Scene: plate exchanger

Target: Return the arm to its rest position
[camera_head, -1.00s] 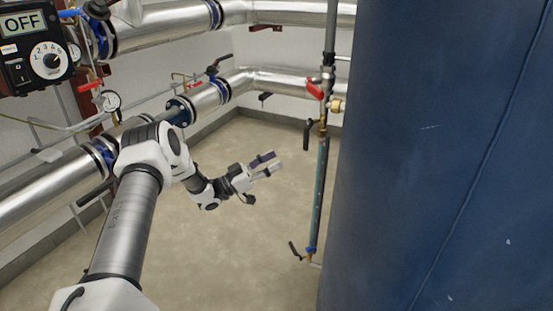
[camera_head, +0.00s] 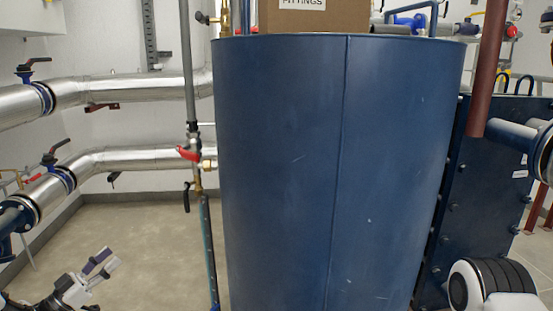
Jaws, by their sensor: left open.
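My left gripper (camera_head: 101,264) is at the lower left, over the bare floor. Its two fingers are apart and nothing is between them. Most of the left arm is outside the picture. A white and black part of my right arm (camera_head: 492,284) shows at the lower right corner. The right gripper is out of the picture.
A large blue tank (camera_head: 285,170) fills the middle, with a cardboard box (camera_head: 315,17) on top. A thin vertical pipe with a red valve handle (camera_head: 189,153) stands left of it. Silver pipes (camera_head: 140,159) run along the left wall. A dark blue plate exchanger (camera_head: 490,190) stands at the right.

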